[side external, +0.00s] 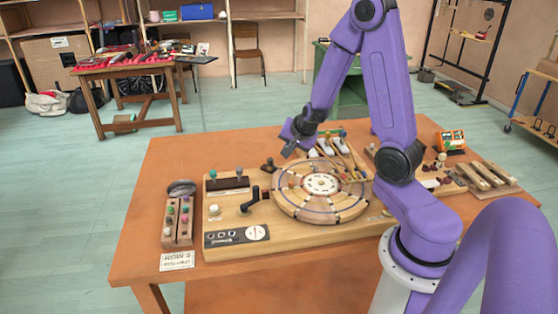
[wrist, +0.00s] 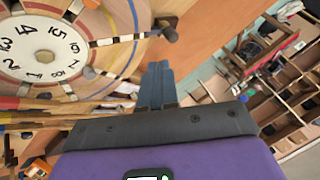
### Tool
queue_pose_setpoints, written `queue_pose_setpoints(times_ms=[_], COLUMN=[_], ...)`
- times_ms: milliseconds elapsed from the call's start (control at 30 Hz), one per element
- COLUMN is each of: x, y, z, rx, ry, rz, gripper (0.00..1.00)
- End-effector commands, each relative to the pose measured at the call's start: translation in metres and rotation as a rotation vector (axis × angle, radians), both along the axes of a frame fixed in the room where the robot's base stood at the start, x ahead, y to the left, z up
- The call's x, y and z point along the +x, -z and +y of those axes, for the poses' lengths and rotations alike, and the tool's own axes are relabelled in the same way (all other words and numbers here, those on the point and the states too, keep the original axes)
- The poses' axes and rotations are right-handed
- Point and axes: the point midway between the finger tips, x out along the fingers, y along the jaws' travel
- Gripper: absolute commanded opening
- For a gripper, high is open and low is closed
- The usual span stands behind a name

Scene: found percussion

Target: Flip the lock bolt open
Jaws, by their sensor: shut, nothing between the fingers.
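My gripper (side external: 289,151) is over the far side of the table, just above and behind the round wooden wheel (side external: 284,205). In the wrist view its blue-grey fingertips (wrist: 157,68) are together, with nothing between them. A small dark-knobbed fitting on a wooden block (side external: 268,166) stands at the wheel's far left edge, close to the fingers. It also shows in the wrist view (wrist: 168,32), apart from the fingertips. This may be the lock bolt, but I cannot tell for sure.
The wheel's numbered white dial (wrist: 40,45) has sticks beside it. A black crank (side external: 250,201), a label plate (side external: 236,236) and a peg rack (side external: 178,222) are at the left. Wooden bars (side external: 490,176) lie at the right. The table's left far corner is clear.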

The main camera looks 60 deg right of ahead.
Motion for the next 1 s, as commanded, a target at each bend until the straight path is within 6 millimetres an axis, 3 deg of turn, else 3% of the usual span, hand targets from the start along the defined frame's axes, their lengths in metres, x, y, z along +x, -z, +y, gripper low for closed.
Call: queue_pose_setpoints(times_ms=[267, 1000], x=[0.007, 0.05], y=[0.011, 0.075], z=[-0.004, -0.025], rx=[-0.001, 0.001], ry=[-0.001, -0.001], rz=[0.003, 0.002], gripper=[0.0, 0.0])
